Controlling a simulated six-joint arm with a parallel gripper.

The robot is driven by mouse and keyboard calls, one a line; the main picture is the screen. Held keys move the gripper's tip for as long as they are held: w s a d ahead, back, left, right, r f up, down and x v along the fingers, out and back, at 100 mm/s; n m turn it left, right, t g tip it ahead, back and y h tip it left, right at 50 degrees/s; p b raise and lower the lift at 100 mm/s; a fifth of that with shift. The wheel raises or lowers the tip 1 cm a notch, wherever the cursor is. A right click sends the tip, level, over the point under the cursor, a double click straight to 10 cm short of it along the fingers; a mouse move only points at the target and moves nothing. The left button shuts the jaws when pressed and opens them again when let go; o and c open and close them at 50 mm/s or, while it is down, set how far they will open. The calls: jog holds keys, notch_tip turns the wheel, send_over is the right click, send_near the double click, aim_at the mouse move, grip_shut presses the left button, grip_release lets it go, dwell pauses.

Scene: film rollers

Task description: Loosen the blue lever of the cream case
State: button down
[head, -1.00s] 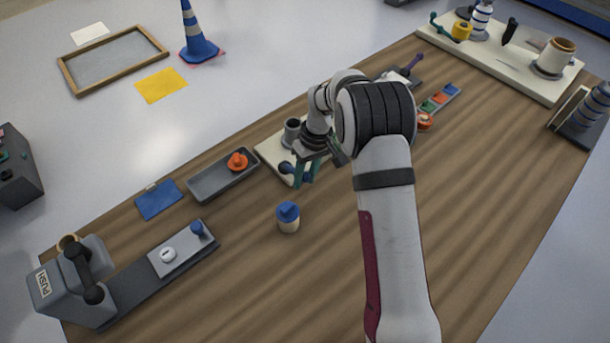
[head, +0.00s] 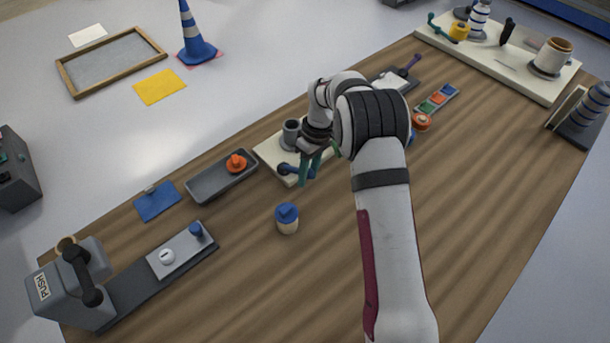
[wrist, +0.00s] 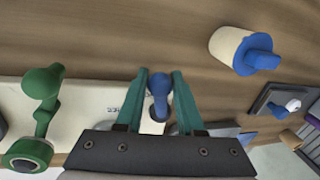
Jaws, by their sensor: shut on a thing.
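The cream case (head: 268,151) is a low slab in the middle of the table, partly covered by my arm. A grey cylinder (head: 291,133) stands on it. Its blue lever (head: 288,170) is at the front edge. In the wrist view the blue lever (wrist: 158,92) has a rounded knob and stands between the two green fingers of my gripper (wrist: 160,73). My gripper (head: 308,176) is shut on the lever. A green lever (wrist: 41,88) on the case stands to the left in the wrist view.
A cream cup with a blue cap (head: 287,218) stands in front of the case. A grey tray (head: 222,176) with an orange knob lies to the left. Another cream slab (head: 480,57) with several parts is at the back right. The front right of the table is bare.

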jog(key=w+n, duration=0.2)
jog(key=n, duration=0.1)
jog(key=shift+d, duration=0.35)
jog(key=n, duration=0.1)
jog(key=w+n+h, duration=0.1)
jog(key=shift+w+d+n+g, duration=0.15)
jog(key=shift+w+n+g, duration=0.15)
jog(key=shift+w+a+n+h, duration=0.2)
jog(key=shift+w+n, duration=0.45)
jog(key=shift+n, duration=0.4)
jog(key=shift+w+a+n+h, duration=0.1)
jog(key=shift+w+n+h, duration=0.1)
jog(key=shift+w+n, duration=0.65)
jog(key=shift+s+n, duration=0.2)
jog(key=shift+n, duration=0.1)
jog(key=c, duration=0.5)
grip_release()
jog(key=shift+c, duration=0.2)
